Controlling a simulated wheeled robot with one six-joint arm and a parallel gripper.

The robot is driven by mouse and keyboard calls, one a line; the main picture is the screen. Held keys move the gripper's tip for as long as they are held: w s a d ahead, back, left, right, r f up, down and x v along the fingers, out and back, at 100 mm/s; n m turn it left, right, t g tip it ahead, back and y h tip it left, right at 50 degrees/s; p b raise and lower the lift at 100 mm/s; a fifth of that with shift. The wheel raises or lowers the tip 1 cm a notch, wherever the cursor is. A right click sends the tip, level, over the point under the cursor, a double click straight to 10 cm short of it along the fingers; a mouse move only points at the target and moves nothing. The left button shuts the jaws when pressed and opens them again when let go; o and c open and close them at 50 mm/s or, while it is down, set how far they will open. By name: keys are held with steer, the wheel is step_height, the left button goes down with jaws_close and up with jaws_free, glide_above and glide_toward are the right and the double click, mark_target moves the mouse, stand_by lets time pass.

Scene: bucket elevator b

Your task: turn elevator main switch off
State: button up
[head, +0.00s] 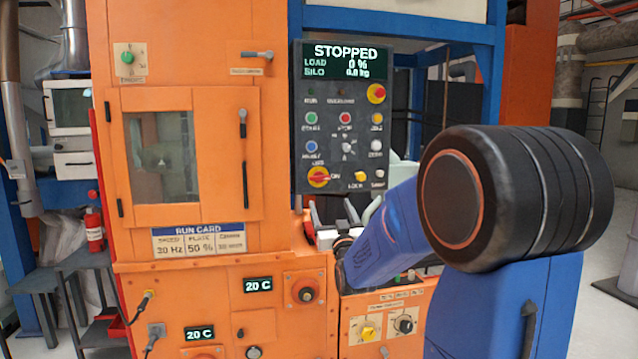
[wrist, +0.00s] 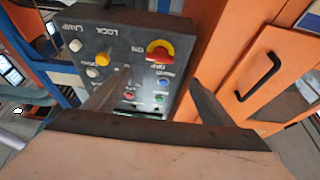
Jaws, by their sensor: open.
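The main switch is a red rotary handle on a yellow disc (head: 318,177), low on the left of the dark control panel (head: 342,200). In the wrist view the switch (wrist: 160,50) appears upside down, with ON to its left and OFF below it. Its red handle lies roughly level and seems to point toward ON. My gripper (head: 332,212) is below the panel's lower edge in the head view. In the wrist view my gripper (wrist: 157,80) has its two fingers apart with nothing between them. The switch is beyond the fingertips, and I see no contact.
The display (head: 343,60) reads STOPPED, with load 0 %. Another red-and-yellow knob (head: 376,93) is at the panel's upper right. A yellow LOCK knob (head: 361,174) sits right of the switch. The orange cabinet door (head: 186,155) with a black handle (wrist: 258,72) stands beside the panel.

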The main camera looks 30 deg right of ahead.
mark_target(321, 180)
steer(key=x, duration=1.4)
steer(key=shift+w+d, duration=0.2)
steer(key=shift+w, duration=0.15)
steer(key=c, duration=1.1)
